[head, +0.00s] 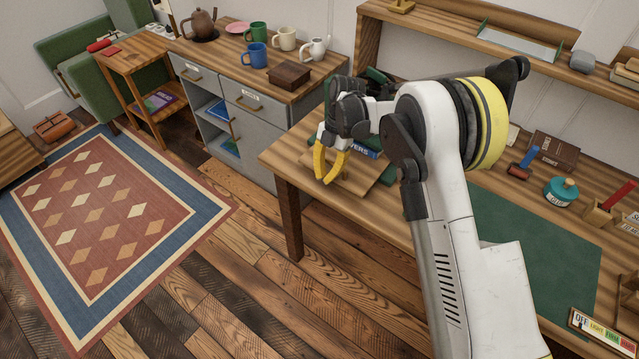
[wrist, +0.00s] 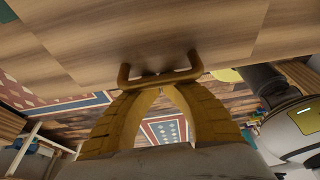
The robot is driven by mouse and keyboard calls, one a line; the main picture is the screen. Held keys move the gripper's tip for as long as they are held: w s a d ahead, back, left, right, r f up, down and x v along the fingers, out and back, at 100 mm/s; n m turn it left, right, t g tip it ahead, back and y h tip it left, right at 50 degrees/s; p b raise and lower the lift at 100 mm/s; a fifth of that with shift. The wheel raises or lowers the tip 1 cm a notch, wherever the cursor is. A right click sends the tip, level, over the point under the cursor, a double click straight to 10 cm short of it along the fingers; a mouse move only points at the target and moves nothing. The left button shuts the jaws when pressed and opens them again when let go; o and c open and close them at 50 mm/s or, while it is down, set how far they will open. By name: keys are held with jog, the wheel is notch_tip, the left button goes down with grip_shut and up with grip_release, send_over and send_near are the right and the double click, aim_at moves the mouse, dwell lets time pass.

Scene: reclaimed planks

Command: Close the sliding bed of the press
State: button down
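The press (head: 378,150) stands on the wooden workbench, dark green, partly hidden behind my gripper and arm; a blue label with partly hidden white letters shows on it. Its wooden bed (head: 362,178) sticks out toward the front edge of the bench. In the wrist view the bed's plank face (wrist: 190,40) fills the top, with a bronze U-shaped handle (wrist: 160,79) on it. My gripper (head: 325,181) is at the bed's front left.
A green mat (head: 530,255), a teal jar (head: 561,191) and a red-and-blue roller (head: 523,165) lie right of my arm. A grey cabinet (head: 245,125) with mugs and a teapot stands to the left. Open plank floor and a rug (head: 110,220) lie in front.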

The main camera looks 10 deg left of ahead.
jog(key=shift+w+d, duration=0.3)
jog(key=shift+w, duration=0.4)
jog(key=shift+w+d, duration=0.25)
jog(key=shift+w, duration=0.45)
